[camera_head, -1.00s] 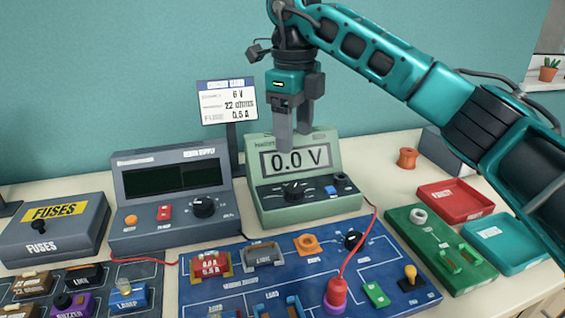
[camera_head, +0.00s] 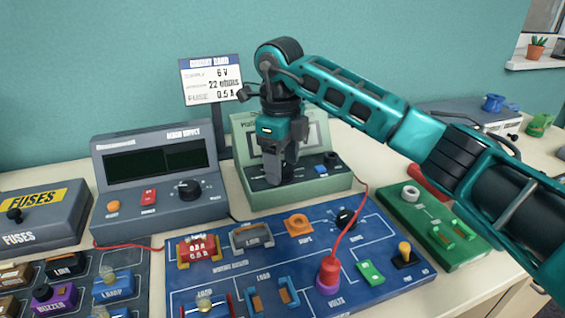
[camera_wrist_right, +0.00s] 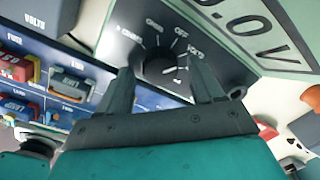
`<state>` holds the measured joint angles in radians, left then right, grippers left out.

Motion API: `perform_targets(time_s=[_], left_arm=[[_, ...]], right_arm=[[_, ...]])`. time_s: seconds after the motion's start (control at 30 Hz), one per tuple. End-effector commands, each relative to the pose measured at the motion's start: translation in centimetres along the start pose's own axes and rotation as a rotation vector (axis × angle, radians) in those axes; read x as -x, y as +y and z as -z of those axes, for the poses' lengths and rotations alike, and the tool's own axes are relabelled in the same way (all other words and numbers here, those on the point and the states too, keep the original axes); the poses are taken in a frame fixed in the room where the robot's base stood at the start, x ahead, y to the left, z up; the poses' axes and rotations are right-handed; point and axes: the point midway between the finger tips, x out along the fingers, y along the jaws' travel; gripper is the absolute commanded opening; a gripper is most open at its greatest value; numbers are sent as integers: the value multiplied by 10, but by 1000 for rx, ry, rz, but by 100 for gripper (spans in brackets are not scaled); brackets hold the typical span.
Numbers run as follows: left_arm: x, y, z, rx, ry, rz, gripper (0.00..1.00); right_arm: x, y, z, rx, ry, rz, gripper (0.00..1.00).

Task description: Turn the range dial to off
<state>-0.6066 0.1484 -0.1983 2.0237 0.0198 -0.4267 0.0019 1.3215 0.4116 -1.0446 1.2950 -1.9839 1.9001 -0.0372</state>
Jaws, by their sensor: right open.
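The green meter (camera_head: 320,182) stands at the back of the table; my right gripper covers part of its display and its control panel. The range dial (camera_wrist_right: 160,64) is a dark round knob on that panel in the right wrist view, with lettering around it that includes OFF above right and VOLTS at the right. I cannot tell clearly where its pointer is. My right gripper (camera_head: 281,180) is open, pointing down at the dial, and hides it in the head view. In the wrist view its fingers lie on either side of the knob; contact is unclear. My left gripper is not in view.
A blue circuit board (camera_head: 215,275) with several parts lies in front of the meter. A red lead (camera_head: 350,235) runs from its red plug to the meter. The grey power supply (camera_head: 155,215) stands at the left, a green board (camera_head: 440,240) at the right.

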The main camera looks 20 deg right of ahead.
Motion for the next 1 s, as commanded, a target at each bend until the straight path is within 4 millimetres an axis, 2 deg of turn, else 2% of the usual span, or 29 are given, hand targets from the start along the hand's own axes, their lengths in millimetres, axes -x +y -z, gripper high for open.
perform_targets(time_s=[0.33,0.9,1.0], left_arm=[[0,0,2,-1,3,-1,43],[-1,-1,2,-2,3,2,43],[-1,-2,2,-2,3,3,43]], right_arm=[[-4,0,0,0,0,0,67],[-4,0,0,0,0,0,12],[-4,0,0,2,-1,0,11]])
